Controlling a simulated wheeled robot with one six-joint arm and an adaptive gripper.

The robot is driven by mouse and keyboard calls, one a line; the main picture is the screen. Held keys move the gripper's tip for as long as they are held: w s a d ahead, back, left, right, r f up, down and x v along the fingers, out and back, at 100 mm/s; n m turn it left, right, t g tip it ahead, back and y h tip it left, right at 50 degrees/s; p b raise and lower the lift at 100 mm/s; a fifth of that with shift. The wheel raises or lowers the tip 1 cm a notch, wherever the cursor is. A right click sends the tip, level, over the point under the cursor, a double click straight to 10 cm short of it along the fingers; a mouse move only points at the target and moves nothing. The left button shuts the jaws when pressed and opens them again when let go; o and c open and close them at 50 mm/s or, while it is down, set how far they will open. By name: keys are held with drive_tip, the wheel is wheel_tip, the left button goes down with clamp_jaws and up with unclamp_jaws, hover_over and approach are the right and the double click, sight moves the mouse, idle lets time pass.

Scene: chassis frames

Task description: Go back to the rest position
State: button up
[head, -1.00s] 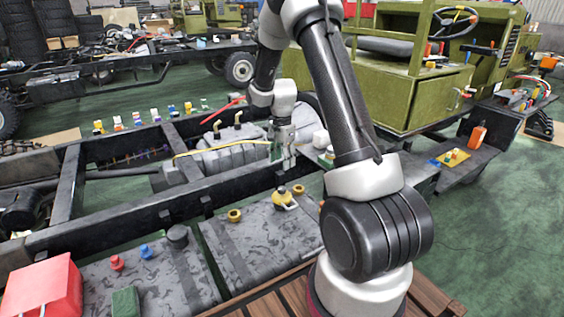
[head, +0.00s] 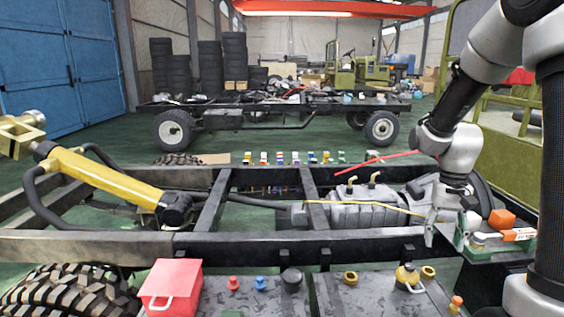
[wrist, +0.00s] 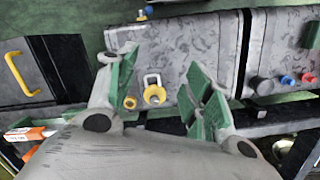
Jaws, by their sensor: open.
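My gripper (head: 446,232) hangs over the near rail of the chassis at the right of the head view, with my arm bent above it. In the wrist view my gripper (wrist: 163,68) has its two green-padded fingers spread wide apart, with nothing between the pads. The same yellow part shows in the head view (head: 407,276), below and left of my gripper.
A green box (head: 475,250) with an orange block (head: 502,219) stands close right of my gripper. A red box (head: 171,286) sits front left. A yellow boom (head: 105,180) crosses the chassis frame (head: 120,246). Several small coloured parts line the far rail.

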drive_tip(key=s+a+r+n+t, duration=0.2)
drive_tip(key=s+r+t, duration=0.1)
drive_tip(key=s+r, duration=0.5)
drive_tip(key=s+a+r+n+t, duration=0.2)
drive_tip(key=s+r+t, duration=0.1)
drive_tip(key=s+r, duration=0.4)
drive_tip(key=shift+s+r, duration=0.4)
drive_tip(key=shift+s, duration=0.15)
